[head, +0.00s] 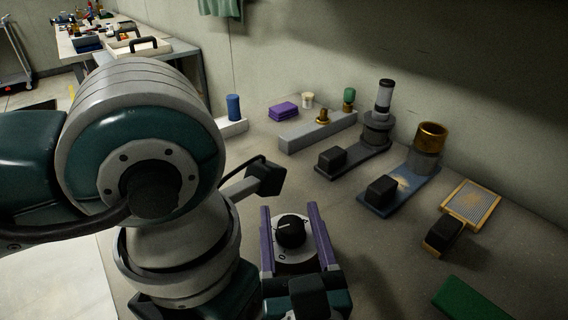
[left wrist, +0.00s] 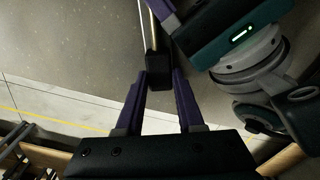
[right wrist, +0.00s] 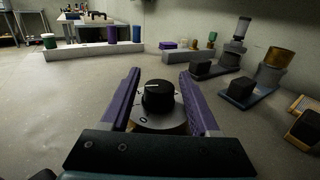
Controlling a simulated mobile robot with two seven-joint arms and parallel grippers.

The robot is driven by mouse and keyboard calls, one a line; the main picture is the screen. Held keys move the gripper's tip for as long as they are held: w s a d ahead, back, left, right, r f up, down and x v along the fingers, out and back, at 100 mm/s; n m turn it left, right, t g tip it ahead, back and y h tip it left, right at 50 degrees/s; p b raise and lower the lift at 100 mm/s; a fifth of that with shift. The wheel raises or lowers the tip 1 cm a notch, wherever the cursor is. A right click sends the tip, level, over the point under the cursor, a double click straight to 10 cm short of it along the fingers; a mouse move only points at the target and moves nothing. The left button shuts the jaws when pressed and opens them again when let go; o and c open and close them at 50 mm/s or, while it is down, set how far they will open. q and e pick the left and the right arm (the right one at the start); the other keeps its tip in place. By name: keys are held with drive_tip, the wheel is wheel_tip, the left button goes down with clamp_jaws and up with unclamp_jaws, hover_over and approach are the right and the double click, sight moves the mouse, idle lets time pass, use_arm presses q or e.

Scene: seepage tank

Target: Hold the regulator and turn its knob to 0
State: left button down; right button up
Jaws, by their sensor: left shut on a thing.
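The regulator is a pale round dial (head: 296,256) with a black knob (head: 291,231). The knob's white line points left, and a mark like a 0 shows on the dial's near side. It also shows in the right wrist view (right wrist: 158,98). My right gripper (head: 289,207) is open, with its purple fingers on either side of the dial and gaps beside the knob. In the left wrist view my left gripper (left wrist: 160,75) is shut on a black handle block (left wrist: 158,70) with a thin pale rod. The rod's far end is out of view.
Behind stand a grey-black column (head: 377,132), a brass cup on a blue base (head: 411,190) and a framed mesh tray (head: 470,204). A purple block (head: 283,110) and a blue cylinder (head: 233,107) are farther left. A green block (head: 470,298) lies at lower right.

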clamp_jaws()
drive_tip(key=shift+d+y, duration=0.1)
drive_tip(key=shift+y, duration=0.2)
drive_tip(key=n+g+y, duration=0.1)
drive_tip(key=n+y, duration=0.1)
drive_tip(key=y, duration=0.1)
drive_tip(key=n+y, duration=0.2)
drive_tip(key=y, duration=0.1)
drive_tip(key=shift+n+g, duration=0.3)
drive_tip(key=shift+g, duration=0.1)
drive_tip(key=shift+n+g+y, duration=1.7)
drive_tip(key=shift+n+y, duration=0.2)
drive_tip(key=shift+y, duration=0.6)
drive_tip(key=shift+g, duration=0.3)
drive_tip(key=shift+o, duration=1.2)
unclamp_jaws()
drive_tip(key=shift+s, duration=0.1)
